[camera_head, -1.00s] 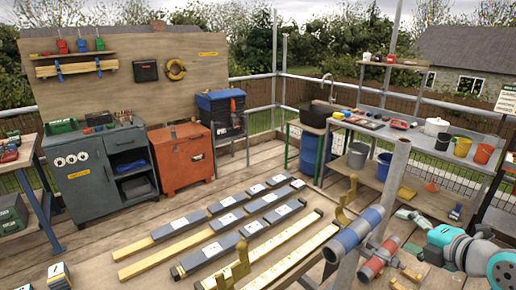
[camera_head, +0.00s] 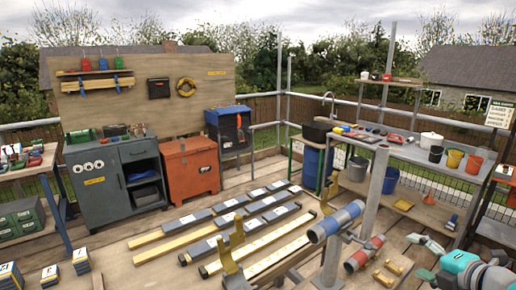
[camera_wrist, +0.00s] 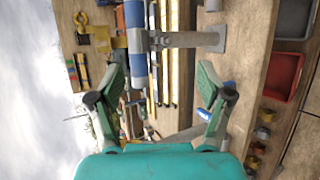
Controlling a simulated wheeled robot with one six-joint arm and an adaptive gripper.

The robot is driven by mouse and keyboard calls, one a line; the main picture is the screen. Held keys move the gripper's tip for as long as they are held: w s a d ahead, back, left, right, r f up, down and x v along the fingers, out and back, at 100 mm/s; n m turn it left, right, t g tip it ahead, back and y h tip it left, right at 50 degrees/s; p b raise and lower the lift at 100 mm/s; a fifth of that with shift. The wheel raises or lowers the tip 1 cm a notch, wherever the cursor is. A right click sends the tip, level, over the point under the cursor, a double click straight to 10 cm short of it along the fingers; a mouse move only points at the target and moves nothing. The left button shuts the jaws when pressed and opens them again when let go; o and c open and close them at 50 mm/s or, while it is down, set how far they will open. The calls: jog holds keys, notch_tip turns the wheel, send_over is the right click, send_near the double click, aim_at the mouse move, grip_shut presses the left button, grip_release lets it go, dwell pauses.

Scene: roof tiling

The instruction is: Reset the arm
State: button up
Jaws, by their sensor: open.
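My arm's teal end is at the lower right of the head view, with my gripper (camera_head: 420,258) pointing left over the deck. In the wrist view my gripper (camera_wrist: 160,78) is open, its two grey-green fingers wide apart with nothing held between them. Beyond the fingers are a blue-and-grey roller on a grey bracket (camera_wrist: 195,39) and the timber deck. The roller (camera_head: 336,222) also shows on a grey post left of my gripper in the head view.
Battens with slates (camera_head: 215,225) lie mid-deck. A red roller (camera_head: 364,253) and brass brackets (camera_head: 232,262) stand near. A workbench (camera_head: 425,155) with buckets is at right. A grey cabinet (camera_head: 115,180) and an orange chest (camera_head: 191,168) stand at back left. Stacked blocks (camera_head: 81,261) lie front left.

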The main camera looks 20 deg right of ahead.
jog(key=s+a+f+m+h, duration=0.1)
jog(key=s+a+f+m, duration=0.2)
jog(key=a+f+m, duration=0.55)
jog(key=s+a+f+m, duration=0.3)
jog(key=a+f+m, duration=0.2)
jog(key=a+f, duration=0.65)
jog(key=s+a+m+t+y, duration=0.1)
jog(key=s+a, duration=0.4)
jog(key=s, duration=0.7)
jog(key=s+a+f+m+t+y, duration=0.1)
jog(key=s+a+m, duration=0.3)
jog(key=s, duration=0.9)
jog(key=shift+a+f+m, duration=0.15)
jog(key=shift+a+m, duration=0.2)
